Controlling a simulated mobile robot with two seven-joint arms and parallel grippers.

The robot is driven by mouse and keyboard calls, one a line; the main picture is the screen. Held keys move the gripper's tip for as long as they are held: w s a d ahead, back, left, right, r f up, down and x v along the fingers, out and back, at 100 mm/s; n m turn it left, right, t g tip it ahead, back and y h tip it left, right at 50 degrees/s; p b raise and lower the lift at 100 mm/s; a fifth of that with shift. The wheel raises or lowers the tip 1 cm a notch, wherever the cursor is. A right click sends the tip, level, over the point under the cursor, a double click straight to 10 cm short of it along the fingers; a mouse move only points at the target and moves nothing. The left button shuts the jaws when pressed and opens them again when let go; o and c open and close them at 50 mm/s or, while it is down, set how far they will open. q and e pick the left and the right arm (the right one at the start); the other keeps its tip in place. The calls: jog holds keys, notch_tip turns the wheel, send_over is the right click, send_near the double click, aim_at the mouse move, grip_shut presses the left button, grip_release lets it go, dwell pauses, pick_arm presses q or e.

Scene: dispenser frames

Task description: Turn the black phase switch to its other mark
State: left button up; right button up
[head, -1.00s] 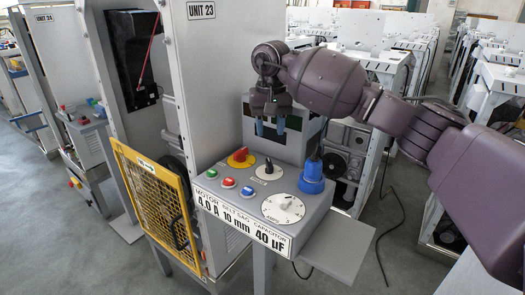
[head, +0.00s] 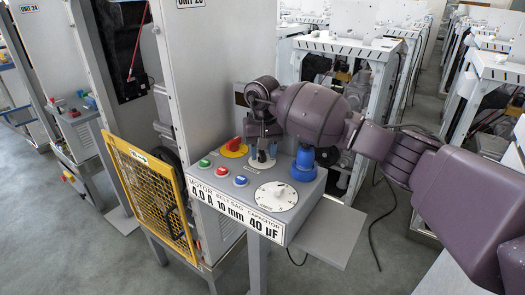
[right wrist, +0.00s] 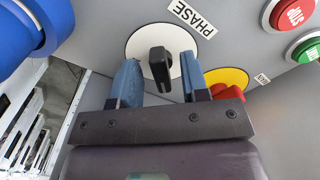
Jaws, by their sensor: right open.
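The black phase switch (right wrist: 160,66) sits on a round white disc (right wrist: 140,42) under a PHASE label (right wrist: 192,18) in the right wrist view. My right gripper (right wrist: 161,76) is open, with one blue finger on each side of the switch handle. Gaps show between the fingers and the handle. In the head view the right gripper (head: 263,156) is down over the switch's disc (head: 262,164) on the grey control box (head: 226,203), and mostly hides the switch. The mark the switch points to cannot be read. My left gripper is not in view.
Close by are a red knob on a yellow disc (head: 234,153), a blue plug (head: 304,160), a white capacitor dial (head: 275,196) and several push buttons (head: 222,172). A yellow mesh guard (head: 155,200) stands at left. A bare grey shelf (head: 328,231) juts out at right.

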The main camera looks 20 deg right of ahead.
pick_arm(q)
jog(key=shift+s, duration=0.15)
pick_arm(e)
jog(key=shift+c, duration=0.7)
grip_shut()
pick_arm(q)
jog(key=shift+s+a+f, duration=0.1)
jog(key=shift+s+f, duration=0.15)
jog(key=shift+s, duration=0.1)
